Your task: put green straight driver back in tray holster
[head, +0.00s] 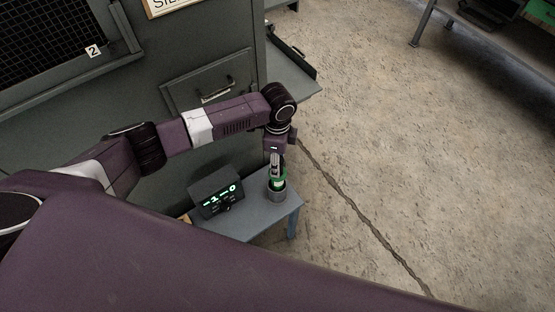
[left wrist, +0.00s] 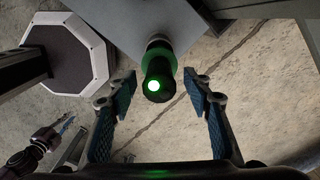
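The green driver (head: 279,182) stands about upright in a grey round cup (head: 276,196) on a small grey table. In the left wrist view its black end with a bright green light and green collar (left wrist: 157,78) faces the camera. My left gripper (head: 276,165) is right above the driver. In the left wrist view its blue-padded fingers (left wrist: 158,80) are spread, with a gap on each side of the driver. Whether the cup is the tray holster, I cannot tell. What seems to be my right gripper (left wrist: 62,130) shows small at the left wrist view's lower left.
A box with a lit green display (head: 218,195) stands left of the cup on the small table (head: 262,218). A grey cabinet (head: 215,60) with a handled drawer is behind my arm. A shelf with a black-edged tray (head: 292,52) juts out right of it.

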